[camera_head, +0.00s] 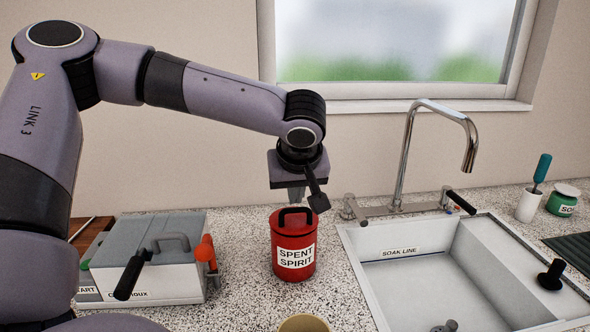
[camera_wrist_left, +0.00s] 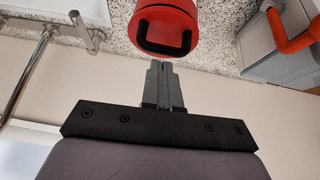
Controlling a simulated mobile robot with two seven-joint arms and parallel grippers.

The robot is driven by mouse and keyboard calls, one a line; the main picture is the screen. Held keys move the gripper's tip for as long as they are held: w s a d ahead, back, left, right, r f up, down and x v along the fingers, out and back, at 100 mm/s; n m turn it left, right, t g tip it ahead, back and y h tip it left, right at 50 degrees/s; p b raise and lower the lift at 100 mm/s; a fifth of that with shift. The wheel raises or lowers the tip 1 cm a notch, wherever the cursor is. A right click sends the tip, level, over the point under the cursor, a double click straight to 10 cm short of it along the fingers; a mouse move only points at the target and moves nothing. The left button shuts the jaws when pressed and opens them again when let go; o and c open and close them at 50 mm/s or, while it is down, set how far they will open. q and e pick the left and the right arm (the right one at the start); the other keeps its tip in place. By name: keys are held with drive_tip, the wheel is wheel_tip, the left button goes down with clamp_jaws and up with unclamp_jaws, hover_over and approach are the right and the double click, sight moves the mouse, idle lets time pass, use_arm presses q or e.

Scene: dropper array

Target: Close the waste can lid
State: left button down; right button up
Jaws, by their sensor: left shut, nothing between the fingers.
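The waste can (camera_head: 293,263) is red, labelled "SPENT SPIRIT", and stands upright on the speckled counter left of the sink. Its red lid (camera_head: 291,222) with a black arched handle lies on top and looks level and down; any small gap at the rim is too small to tell. My left gripper (camera_head: 296,196) points down just above and behind the lid. In the left wrist view its fingers (camera_wrist_left: 163,68) are together and empty, near the black handle (camera_wrist_left: 165,42) and the lid's edge. Contact with the lid cannot be told. My right gripper is not in view.
A grey box (camera_head: 150,285) with a handle and an orange-red part stands to the left. The sink (camera_head: 420,255) and tap (camera_head: 409,150) are to the right. A beige round vessel (camera_head: 304,323) is at the front edge. A white cup (camera_head: 528,206) and green jar (camera_head: 563,200) stand far right.

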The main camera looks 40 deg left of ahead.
use_arm(q)
drive_tip(key=shift+f, duration=0.4)
drive_tip(key=b, duration=0.1)
drive_tip(key=f+b, duration=0.1)
drive_tip(key=b, duration=0.1)
drive_tip(key=shift+s+d+f+y, duration=0.25)
drive_tip(key=shift+d+y, duration=0.05)
drive_tip(key=shift+d, duration=0.05)
drive_tip(key=shift+r+p, duration=0.3)
drive_tip(key=shift+p, duration=0.05)
drive_tip(key=shift+r, duration=0.1)
drive_tip(key=shift+r+p, duration=0.6)
drive_tip(key=shift+r, duration=0.15)
drive_tip(key=shift+a, duration=0.1)
